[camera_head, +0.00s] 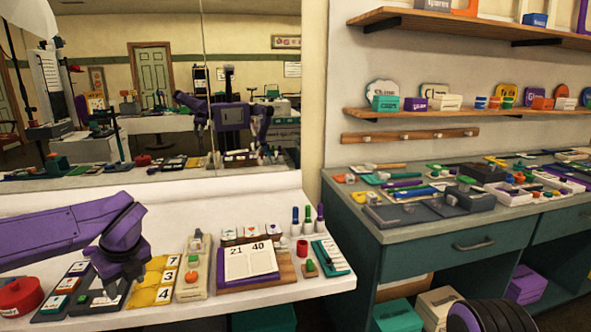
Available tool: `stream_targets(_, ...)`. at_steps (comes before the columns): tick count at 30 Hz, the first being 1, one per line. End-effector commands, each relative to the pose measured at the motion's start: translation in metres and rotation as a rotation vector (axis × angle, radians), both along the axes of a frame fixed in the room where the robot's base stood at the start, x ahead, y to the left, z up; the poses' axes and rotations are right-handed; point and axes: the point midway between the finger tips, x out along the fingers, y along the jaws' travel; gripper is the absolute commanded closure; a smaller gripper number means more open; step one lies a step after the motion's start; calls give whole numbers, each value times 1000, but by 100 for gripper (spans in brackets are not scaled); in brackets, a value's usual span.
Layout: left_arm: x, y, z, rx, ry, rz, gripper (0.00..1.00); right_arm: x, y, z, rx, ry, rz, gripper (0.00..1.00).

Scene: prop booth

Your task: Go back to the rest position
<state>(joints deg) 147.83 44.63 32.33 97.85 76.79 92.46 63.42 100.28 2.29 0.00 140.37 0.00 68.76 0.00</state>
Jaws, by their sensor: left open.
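My left arm, purple, reaches in from the left edge over the white counter (225,306). My left gripper (122,282) hangs from its end, pointing down over the dark tray area beside the yellow number board (153,281). It is open. I see nothing held in it, though its fingertips are small and dark here. The board shows 7, 3 and 4. My right gripper is not in view.
A red round pot (20,297) stands left of the gripper. A number book (249,260) and upright markers (307,219) stand to the right. A mirror (160,90) backs the counter. A cluttered green workbench (350,230) is at right, below shelves.

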Motion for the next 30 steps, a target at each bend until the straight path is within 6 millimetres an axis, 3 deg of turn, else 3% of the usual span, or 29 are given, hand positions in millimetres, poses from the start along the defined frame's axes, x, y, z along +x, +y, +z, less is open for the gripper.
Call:
stream_targets(5,6,6,-61,477,192,-654,48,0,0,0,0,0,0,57)
stream_targets(8,-6,-7,-125,806,445,-1214,48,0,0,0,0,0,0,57)
stream_targets(11,-44,-32,-200,1050,719,-1818,48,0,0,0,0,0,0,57)
stream_targets(12,-66,-42,-228,1109,803,-2034,48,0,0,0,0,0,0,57)
stream_targets(14,-104,-54,-265,1160,902,-2334,48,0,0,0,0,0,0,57)
stream_targets(16,-156,-63,-301,1165,973,-2645,48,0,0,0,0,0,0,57)
stream_targets(17,-178,-66,-314,-1145,-982,2744,48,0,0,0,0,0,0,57)
stream_targets(18,-208,-68,-327,-1037,-927,2681,48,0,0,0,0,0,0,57)
stream_targets(21,-271,-63,-349,-829,-850,2586,48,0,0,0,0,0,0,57)
stream_targets(24,-310,-55,-361,-697,-842,2536,48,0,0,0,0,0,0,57)
stream_targets(27,-326,-57,-367,-648,-826,2528,48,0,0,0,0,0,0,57)
stream_targets(30,-327,-57,-368,-644,-827,2532,48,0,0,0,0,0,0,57)
